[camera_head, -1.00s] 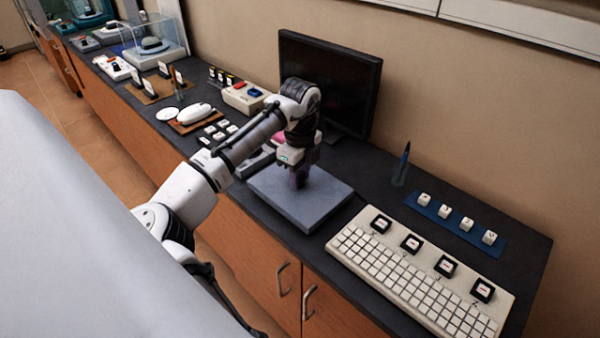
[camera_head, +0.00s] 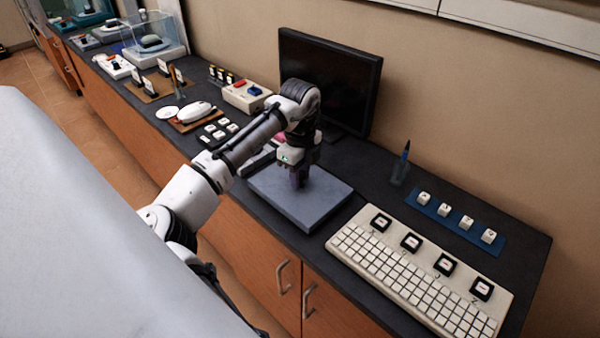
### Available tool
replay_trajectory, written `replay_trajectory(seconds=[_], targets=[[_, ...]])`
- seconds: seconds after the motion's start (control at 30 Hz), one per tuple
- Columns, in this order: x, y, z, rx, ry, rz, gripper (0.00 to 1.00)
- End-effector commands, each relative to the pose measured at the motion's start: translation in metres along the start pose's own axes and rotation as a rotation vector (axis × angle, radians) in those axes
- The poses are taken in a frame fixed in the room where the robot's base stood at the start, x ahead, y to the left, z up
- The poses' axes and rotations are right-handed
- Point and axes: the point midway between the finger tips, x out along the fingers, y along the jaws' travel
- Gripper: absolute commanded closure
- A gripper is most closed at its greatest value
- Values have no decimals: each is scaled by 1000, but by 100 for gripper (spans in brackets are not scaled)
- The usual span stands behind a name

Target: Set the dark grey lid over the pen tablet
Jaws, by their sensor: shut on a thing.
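A dark grey lid (camera_head: 318,205), a flat rectangular slab, lies level in front of the monitor, left of the keyboard. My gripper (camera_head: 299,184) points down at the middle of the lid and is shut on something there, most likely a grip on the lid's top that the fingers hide. I see no pen tablet; the lid may hide it. I cannot tell whether the lid rests on something or hangs just above the counter.
A cream keyboard (camera_head: 410,275) stands close at the lid's right. A monitor (camera_head: 328,82) is behind my gripper. A pen in a holder (camera_head: 401,168) and a blue strip with white keycaps (camera_head: 452,222) are at the back right. Mice and keycaps crowd the left.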

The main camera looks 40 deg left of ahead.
Motion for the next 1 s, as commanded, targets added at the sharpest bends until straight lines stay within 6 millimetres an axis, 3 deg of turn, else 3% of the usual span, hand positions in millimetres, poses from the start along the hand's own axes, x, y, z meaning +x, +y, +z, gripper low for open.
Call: replay_trajectory(seconds=[1.0], targets=[[14, 0, 0, 0, 0, -1, 99]])
